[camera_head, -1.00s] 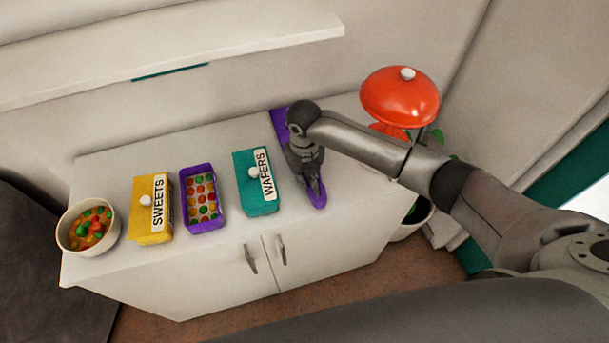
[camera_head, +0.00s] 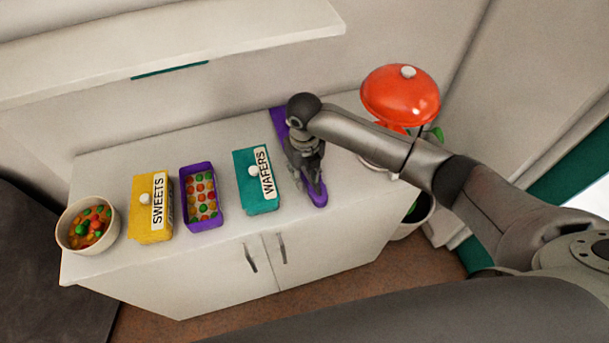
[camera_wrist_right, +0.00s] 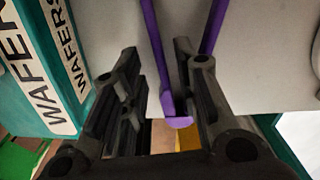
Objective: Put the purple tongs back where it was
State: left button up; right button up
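The purple tongs (camera_head: 318,199) lie on the white cabinet top, to the right of the teal WAFERS box, mostly hidden under my right gripper (camera_head: 313,184). In the wrist view one purple arm of the tongs (camera_wrist_right: 158,55) runs between the fingers of my right gripper (camera_wrist_right: 158,60), and the other arm runs past the right finger. The fingers stand apart, with a visible gap around the near purple arm. A purple piece (camera_head: 279,122) shows behind the gripper; I cannot tell whether it is part of the tongs. My left gripper is not in view.
The teal WAFERS box (camera_head: 257,195) stands close to the left of the gripper. Further left are an open purple box of sweets (camera_head: 188,210), a yellow SWEETS box (camera_head: 145,218) and a bowl (camera_head: 72,243). A red domed object (camera_head: 398,95) stands behind my arm. A shelf (camera_head: 180,40) overhangs the back.

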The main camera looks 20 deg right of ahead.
aim_at(304, 178)
notch_tip(304, 178, up, 11)
jog(key=b, duration=0.1)
jog(key=shift+f+b, duration=0.15)
jog(key=shift+b, duration=0.2)
